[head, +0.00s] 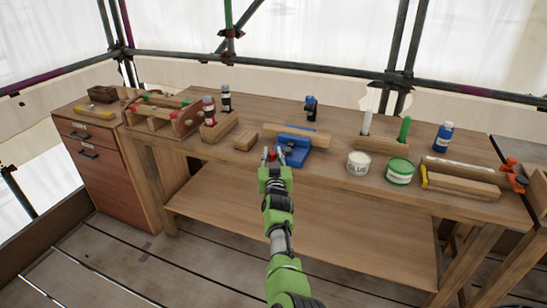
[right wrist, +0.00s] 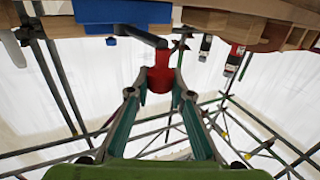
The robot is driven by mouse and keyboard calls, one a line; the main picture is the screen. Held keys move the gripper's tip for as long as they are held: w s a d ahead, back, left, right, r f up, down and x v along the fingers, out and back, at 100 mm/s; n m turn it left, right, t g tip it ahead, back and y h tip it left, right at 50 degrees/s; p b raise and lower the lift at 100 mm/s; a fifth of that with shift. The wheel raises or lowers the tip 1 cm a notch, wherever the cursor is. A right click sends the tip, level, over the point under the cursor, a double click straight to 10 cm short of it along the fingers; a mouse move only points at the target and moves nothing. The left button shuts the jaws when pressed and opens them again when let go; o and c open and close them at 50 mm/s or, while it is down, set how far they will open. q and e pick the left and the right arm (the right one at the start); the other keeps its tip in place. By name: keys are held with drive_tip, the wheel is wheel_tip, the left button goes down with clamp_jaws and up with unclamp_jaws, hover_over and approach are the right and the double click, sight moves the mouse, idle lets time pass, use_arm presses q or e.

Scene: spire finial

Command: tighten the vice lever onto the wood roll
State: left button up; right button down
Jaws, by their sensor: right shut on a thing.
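The blue vice (head: 293,158) sits at the front edge of the workbench. Its dark lever (right wrist: 137,36) ends in a red knob (right wrist: 159,78), which also shows in the head view (head: 271,154). My right gripper (right wrist: 160,88) is shut on the red knob, one finger on each side; in the head view it reaches up from below to the vice (head: 274,163). A long wooden piece, apparently the wood roll (head: 318,139), lies along the vice's far side. I cannot tell how firmly the jaws press on it. My left gripper is not in view.
On the workbench (head: 340,118), a wooden block (head: 246,139) stands left of the vice. A glue tin (head: 359,163) and a green tin (head: 400,172) stand to its right. A wooden toolbox (head: 185,123) and bottles stand farther left. The lower shelf (head: 330,230) is bare.

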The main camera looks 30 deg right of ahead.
drive_tip(key=shift+w+a+r, duration=0.1)
drive_tip(key=shift+r, duration=0.1)
drive_tip(key=c, duration=1.8)
unclamp_jaws()
drive_tip(key=shift+f, duration=0.1)
wheel_tip(320, 180, up, 10)
